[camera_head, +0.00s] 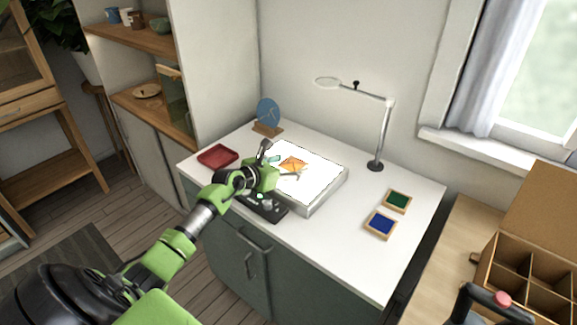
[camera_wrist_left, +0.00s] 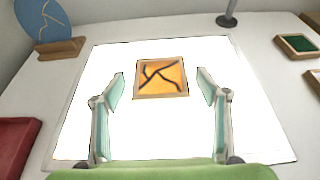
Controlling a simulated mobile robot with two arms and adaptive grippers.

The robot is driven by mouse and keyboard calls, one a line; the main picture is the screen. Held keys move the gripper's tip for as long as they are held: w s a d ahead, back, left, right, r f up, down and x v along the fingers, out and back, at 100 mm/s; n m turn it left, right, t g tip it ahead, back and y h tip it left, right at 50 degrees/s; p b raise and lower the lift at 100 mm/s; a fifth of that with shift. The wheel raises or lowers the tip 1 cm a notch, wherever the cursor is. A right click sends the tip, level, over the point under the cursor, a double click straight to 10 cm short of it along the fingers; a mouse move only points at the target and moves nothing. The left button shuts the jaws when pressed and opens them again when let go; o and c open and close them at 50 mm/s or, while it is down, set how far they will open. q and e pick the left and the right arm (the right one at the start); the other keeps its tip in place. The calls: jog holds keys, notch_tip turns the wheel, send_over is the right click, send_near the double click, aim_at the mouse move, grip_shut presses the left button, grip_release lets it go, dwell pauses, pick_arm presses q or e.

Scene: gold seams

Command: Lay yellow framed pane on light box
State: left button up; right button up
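The yellow framed pane (camera_head: 293,164) is an orange-yellow square with dark crack lines and a thin wooden frame. It lies on the bright white light box (camera_head: 318,184), apparently flat, and also shows in the left wrist view (camera_wrist_left: 161,78). My left gripper (camera_head: 279,166) is over the light box. In the left wrist view its two teal fingers (camera_wrist_left: 160,84) are spread wide, one on either side of the pane's near part, with bare white surface showing between each finger and the frame. Nothing is held. My right gripper is not clearly in view.
A red tray (camera_head: 218,156) and a blue disc on a wooden stand (camera_head: 267,113) are at the left. A lamp (camera_head: 378,140) stands behind the light box. Green (camera_head: 397,201) and blue (camera_head: 381,224) framed panes lie to the right. The front right countertop is clear.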

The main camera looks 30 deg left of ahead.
pick_arm(q)
jog(key=shift+r, duration=0.15)
jog(key=shift+s+r, duration=0.1)
jog(key=v, duration=1.1)
jog(key=shift+s+r, duration=0.1)
jog(key=shift+s, duration=0.3)
dwell(0.9)
